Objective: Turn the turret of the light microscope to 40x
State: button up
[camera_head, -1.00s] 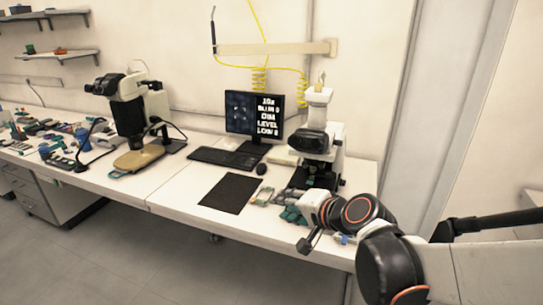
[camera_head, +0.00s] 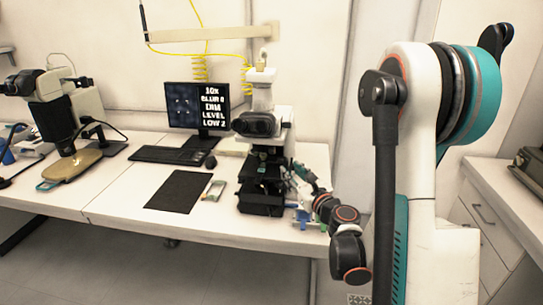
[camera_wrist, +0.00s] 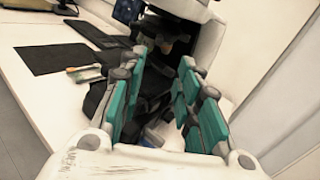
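The light microscope (camera_head: 262,122), white with a black head, stands on the bench right of the monitor. Its dark turret area (camera_head: 268,150) is under the head, with a black stage below; single objectives cannot be told apart. The monitor (camera_head: 197,106) reads 10x, BLUR, DIM, LEVEL LOW. My gripper (camera_head: 300,172) is at the microscope's right side, small in the head view. In the wrist view my gripper (camera_wrist: 163,62) is open, teal-padded fingers apart. The dark turret and objectives (camera_wrist: 168,42) show beyond and between the fingertips. I see nothing held; contact cannot be told.
A keyboard (camera_head: 168,155), a mouse (camera_head: 210,162) and a black mat (camera_head: 180,191) lie left of the microscope. A small slide-like item (camera_head: 214,190) lies beside the mat. Another microscope (camera_head: 62,118) stands at far left. A wall is close behind.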

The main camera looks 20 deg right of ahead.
aim_at(273, 154)
jog(key=w+p, duration=0.1)
jog(key=w, duration=1.1)
jog(key=shift+a, duration=0.2)
jog(key=shift+w, duration=0.75)
jog(key=shift+c, duration=0.2)
grip_shut()
